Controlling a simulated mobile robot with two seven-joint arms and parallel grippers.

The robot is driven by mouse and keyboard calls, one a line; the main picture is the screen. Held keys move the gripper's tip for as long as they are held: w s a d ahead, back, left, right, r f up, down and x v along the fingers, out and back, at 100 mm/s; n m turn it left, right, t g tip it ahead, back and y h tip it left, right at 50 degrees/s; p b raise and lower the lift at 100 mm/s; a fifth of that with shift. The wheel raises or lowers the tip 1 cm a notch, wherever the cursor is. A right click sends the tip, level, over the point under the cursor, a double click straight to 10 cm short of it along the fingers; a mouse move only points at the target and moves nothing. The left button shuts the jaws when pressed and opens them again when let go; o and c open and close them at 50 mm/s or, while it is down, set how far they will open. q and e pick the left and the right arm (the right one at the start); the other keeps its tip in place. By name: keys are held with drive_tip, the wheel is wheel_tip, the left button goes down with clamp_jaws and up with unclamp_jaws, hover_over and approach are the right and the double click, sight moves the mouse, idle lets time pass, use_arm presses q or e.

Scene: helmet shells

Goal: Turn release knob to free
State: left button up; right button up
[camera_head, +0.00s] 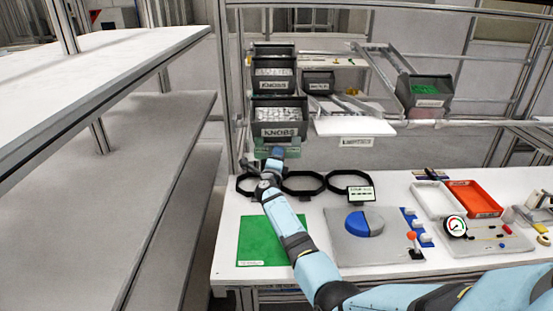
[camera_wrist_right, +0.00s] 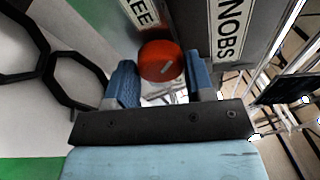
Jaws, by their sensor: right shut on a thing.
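The release knob (camera_wrist_right: 161,61) is a round red knob with a pale slot mark, seen in the right wrist view between my right gripper's blue fingers. My right gripper (camera_wrist_right: 162,78) is shut on it. A white label (camera_wrist_right: 140,12) ending in "EE" is beside the knob; its start is cut off. In the head view my right gripper (camera_head: 277,153) reaches up to just below the lowest "KNOBS" bin (camera_head: 279,118), and the knob is hidden there. My left gripper is not in view.
Black ring-shaped frames (camera_head: 303,183) stand along the table's back edge near my right forearm. A green mat (camera_head: 262,247) lies below the arm.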

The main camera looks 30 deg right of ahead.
drive_tip(key=o, duration=0.9)
drive_tip(key=v, duration=1.4)
drive_tip(key=shift+w, duration=0.1)
